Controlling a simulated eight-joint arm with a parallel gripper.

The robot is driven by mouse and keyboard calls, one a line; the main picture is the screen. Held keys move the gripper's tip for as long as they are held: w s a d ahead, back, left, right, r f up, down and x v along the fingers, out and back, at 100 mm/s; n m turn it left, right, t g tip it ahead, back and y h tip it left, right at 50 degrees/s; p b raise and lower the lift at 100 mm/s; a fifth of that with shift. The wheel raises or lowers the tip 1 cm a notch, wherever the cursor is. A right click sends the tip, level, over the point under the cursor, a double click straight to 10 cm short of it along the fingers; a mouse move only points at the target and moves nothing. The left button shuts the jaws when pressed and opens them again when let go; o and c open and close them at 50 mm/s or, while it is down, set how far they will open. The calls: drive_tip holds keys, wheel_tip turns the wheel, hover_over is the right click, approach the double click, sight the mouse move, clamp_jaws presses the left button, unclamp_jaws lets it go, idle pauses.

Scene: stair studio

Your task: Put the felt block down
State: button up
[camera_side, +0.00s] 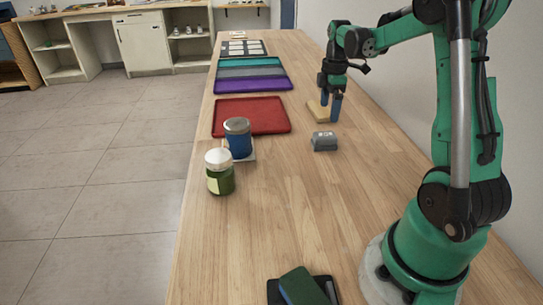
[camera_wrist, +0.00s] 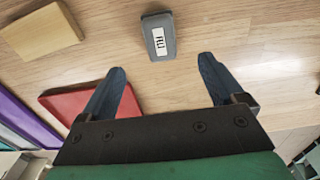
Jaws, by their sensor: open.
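My gripper (camera_side: 331,108) is open and empty, its two blue fingers pointing down over the table. The fingers also show in the wrist view (camera_wrist: 162,82), with nothing between their tips. A grey block (camera_side: 324,142) with a white label lies on the wood; in the wrist view it (camera_wrist: 158,40) sits beyond the fingertips, apart from them. A tan block (camera_side: 318,112) lies by the fingers in the side view, and at the upper left of the wrist view (camera_wrist: 42,33). A dark green block (camera_side: 301,287) is at a black tray. I cannot tell which block is felt.
A red tray (camera_side: 250,103) lies left of my gripper, with purple (camera_side: 253,87) and teal trays behind it. A blue jar (camera_side: 238,139) and a green jar (camera_side: 219,178) stand near the left edge. The wooden table (camera_side: 275,215) is clear in front of the grey block.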

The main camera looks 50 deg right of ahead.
drive_tip(key=w+a+r+m+t+h, duration=0.1)
drive_tip(key=a+r+m+t, duration=0.4)
drive_tip(key=a, duration=0.9)
drive_tip(key=s+a+f+m+t+y, duration=0.1)
drive_tip(key=s+a+m+t, duration=0.1)
drive_tip(key=a, duration=0.8)
drive_tip(key=shift+s+a+m, duration=0.35)
drive_tip(key=shift+s+m, duration=0.45)
drive_tip(key=shift+m, duration=0.2)
